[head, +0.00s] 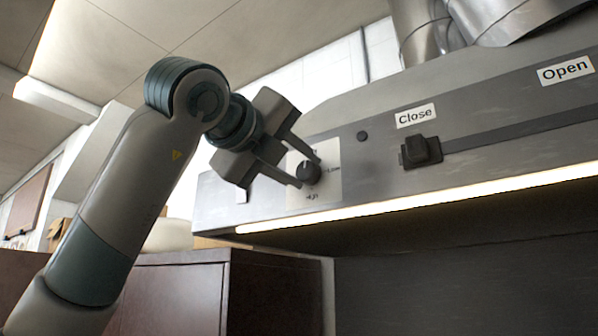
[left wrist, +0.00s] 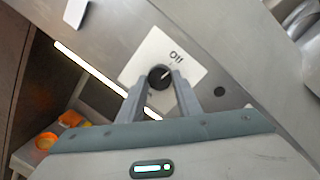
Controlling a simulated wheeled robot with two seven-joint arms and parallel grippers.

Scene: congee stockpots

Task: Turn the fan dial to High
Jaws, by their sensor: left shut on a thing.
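The fan dial (head: 309,173) is a round black knob on a white plate (head: 327,187) on the hood's front panel. "Low" is printed at its right and "High" below it; the top label is mostly hidden in the head view. My left gripper (head: 307,171) has one finger on each side of the knob and is shut on it. In the left wrist view, the dial (left wrist: 160,77) sits between the fingertips, and its light mark seems to point towards "Off" (left wrist: 176,57). My right gripper is not in view.
A black slider handle (head: 421,152) sits by the "Close" label (head: 415,116), with a slot running right towards "Open" (head: 566,70). A lit strip (head: 420,203) runs along the hood's lower edge. A dark brown cabinet (head: 180,295) stands below left.

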